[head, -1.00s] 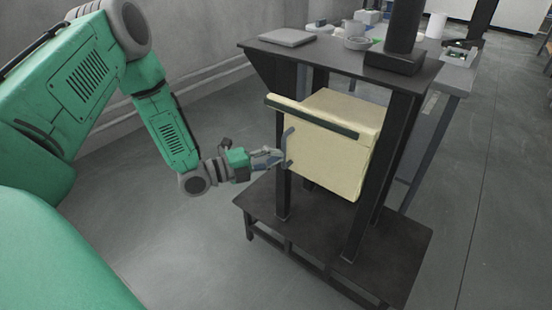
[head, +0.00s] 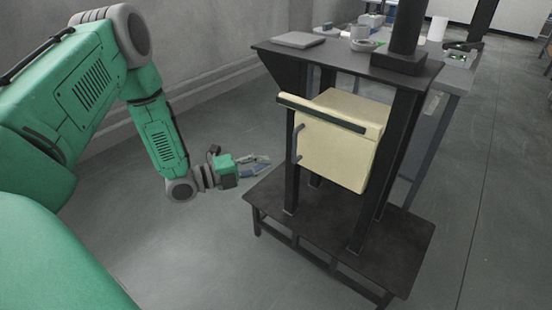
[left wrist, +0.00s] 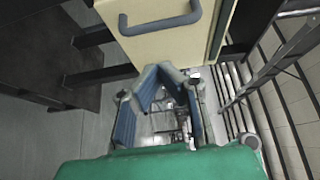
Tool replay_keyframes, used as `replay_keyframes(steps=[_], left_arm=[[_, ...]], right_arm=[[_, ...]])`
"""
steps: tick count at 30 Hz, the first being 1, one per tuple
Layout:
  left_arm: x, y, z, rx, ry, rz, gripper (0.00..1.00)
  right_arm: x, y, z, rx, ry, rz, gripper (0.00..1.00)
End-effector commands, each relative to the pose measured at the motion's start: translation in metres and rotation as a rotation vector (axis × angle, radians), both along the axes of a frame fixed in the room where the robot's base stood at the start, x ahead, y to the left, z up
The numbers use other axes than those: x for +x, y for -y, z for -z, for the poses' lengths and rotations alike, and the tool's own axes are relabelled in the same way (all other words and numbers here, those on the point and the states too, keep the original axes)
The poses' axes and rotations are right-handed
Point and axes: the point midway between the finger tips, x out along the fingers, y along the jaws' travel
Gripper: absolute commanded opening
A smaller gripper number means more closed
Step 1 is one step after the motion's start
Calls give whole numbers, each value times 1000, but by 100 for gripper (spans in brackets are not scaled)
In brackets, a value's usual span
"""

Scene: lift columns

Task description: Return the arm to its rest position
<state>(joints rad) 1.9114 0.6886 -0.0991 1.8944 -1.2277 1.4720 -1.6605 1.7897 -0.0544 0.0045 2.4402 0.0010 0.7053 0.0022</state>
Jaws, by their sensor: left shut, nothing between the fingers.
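My left arm (head: 165,140) is green and grey and reaches down from the left in the head view. Its gripper (head: 262,162) is shut and empty, to the left of the cream cabinet (head: 340,150) and apart from it. The left wrist view shows the gripper's blue fingers (left wrist: 158,95) closed together below the cabinet's grey handle (left wrist: 160,20). The cabinet door appears shut in the head view. My right gripper is not in view.
The cabinet hangs in a dark frame with a lower shelf (head: 330,225) and a top (head: 345,60) that bears a grey slab (head: 298,40). A bench with small items stands behind. Open floor (head: 200,250) lies left of the stand, near a grey wall (head: 220,40).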

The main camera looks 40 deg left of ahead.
Motion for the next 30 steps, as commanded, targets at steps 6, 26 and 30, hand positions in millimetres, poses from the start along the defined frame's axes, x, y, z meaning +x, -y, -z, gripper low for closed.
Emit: replay_keyframes(steps=[6,26,30], left_arm=[[-29,-20,-2,2,-3,-3,0],[-36,6,12,-147,-279,-57,0],[-55,58,40,-379,-740,-240,0]], right_arm=[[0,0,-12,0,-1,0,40],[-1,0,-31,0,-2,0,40],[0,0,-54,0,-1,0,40]])
